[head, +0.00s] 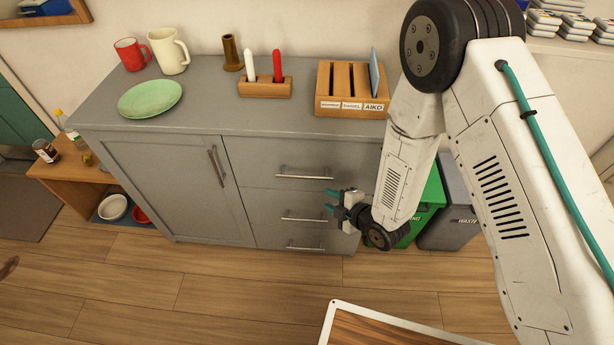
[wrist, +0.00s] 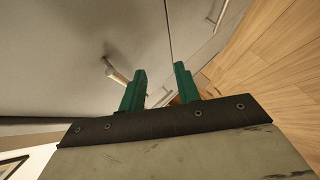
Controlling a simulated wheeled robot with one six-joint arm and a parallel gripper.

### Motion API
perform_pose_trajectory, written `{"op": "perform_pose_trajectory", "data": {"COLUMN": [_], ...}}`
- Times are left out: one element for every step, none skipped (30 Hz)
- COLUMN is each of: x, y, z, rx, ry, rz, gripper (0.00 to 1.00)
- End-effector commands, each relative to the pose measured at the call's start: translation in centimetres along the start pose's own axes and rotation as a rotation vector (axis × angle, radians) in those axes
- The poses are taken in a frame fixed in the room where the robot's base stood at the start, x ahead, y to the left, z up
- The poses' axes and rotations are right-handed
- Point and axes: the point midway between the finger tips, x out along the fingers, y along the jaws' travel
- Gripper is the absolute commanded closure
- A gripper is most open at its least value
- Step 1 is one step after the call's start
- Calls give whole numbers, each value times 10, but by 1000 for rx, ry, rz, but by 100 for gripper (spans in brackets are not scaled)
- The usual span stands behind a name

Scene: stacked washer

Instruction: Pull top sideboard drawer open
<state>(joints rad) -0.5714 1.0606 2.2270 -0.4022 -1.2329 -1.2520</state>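The grey sideboard (head: 180,150) stands against the wall, with a door at left and a column of drawers at right. The top drawer (head: 262,160) looks shut, flush with the front. Its bar handle (head: 304,177) is in clear view. My gripper (head: 331,201) is in front of the drawers, a little below and right of that handle. In the wrist view my gripper (wrist: 160,72) has its green fingers apart, with nothing held between the tips. A bar handle (wrist: 115,72) shows beside and partly behind the left finger; contact cannot be told.
Lower drawer handles (head: 303,217) sit below. A green bin (head: 430,205) and a grey bin (head: 455,225) stand right of the sideboard. Mugs, a green plate (head: 150,98) and a wooden rack (head: 350,90) are on top. The wooden floor (head: 215,280) in front is clear.

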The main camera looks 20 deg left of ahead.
Motion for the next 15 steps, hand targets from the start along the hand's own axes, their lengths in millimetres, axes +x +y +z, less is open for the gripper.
{"op": "perform_pose_trajectory", "data": {"x": [2,2,1,1,0,-1,-1,-2,-2,-2,-1,1,4,8,13], "y": [7,12,18,21,24,27,30,32,34,36,37,39,40,41,43], "z": [-6,-10,-14,-17,-20,-23,-25,-26,-28,-29,-30,-31,-32,-32,-34], "rx": [-51,-81,-118,-141,-163,-188,-205,-217,-233,-241,-246,-251,-253,-254,-254], "ry": [32,47,64,76,85,95,102,107,112,115,117,118,119,119,119], "rz": [61,98,141,171,198,230,251,269,288,300,308,314,316,318,319], "gripper": [68,68,68,68,68,68,68,68,68,68,68,68,68,68,68]}}
